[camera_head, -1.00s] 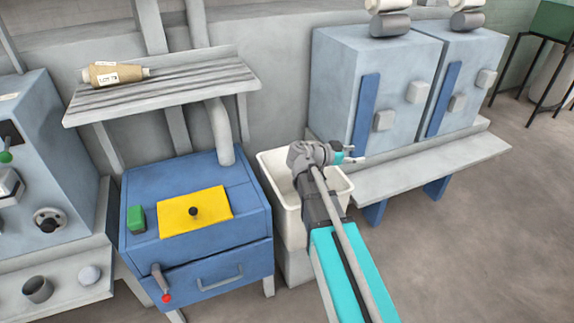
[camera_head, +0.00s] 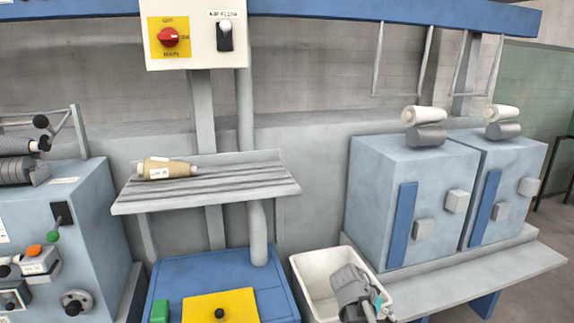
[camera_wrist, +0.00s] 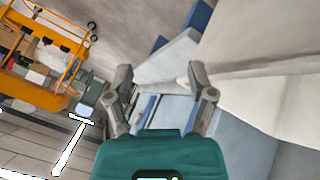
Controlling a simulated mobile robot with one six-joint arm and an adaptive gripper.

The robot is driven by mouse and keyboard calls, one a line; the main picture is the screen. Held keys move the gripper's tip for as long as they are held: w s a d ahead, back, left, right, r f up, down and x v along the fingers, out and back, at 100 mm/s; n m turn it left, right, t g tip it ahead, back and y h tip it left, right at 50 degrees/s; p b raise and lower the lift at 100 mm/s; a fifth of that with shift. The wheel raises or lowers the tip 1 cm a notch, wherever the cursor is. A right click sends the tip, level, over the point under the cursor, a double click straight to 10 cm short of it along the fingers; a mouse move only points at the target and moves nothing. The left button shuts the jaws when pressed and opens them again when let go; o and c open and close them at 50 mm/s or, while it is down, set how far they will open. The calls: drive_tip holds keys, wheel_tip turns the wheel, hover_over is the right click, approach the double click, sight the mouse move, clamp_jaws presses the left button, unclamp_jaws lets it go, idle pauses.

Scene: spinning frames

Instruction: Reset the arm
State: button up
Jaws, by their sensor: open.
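My gripper shows in the wrist view (camera_wrist: 160,80) with its two grey fingers spread apart and nothing between them. In the head view, the end of my arm is low at the right of centre, in front of the right part of a white bin (camera_head: 312,267). The fingers are small and partly cut off by the bottom edge there. I cannot tell how far above or before the bin they are. The rest of my arm is out of the frame.
A shelf (camera_head: 225,190) holds a tan yarn cone (camera_head: 166,169). Below is a blue cabinet (camera_head: 180,275) with a yellow plate (camera_head: 240,303). Grey-blue cabinets (camera_head: 385,165) stand on a bench (camera_head: 490,285) at right. A switch box (camera_head: 196,52) hangs above.

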drive_tip(key=s+a+f+n+g+y, duration=0.1)
drive_tip(key=s+a+f+n+y, duration=0.3)
drive_tip(key=s+a+n+y, duration=0.5)
wheel_tip(320, 180, up, 33)
drive_tip(key=w+h+p, duration=0.1)
drive_tip(key=p, duration=3.1)
drive_tip(key=shift+w+a+f+m+p, duration=0.2)
drive_tip(key=shift+w+a+m+p, duration=0.1)
drive_tip(key=shift+a+m+p, duration=0.1)
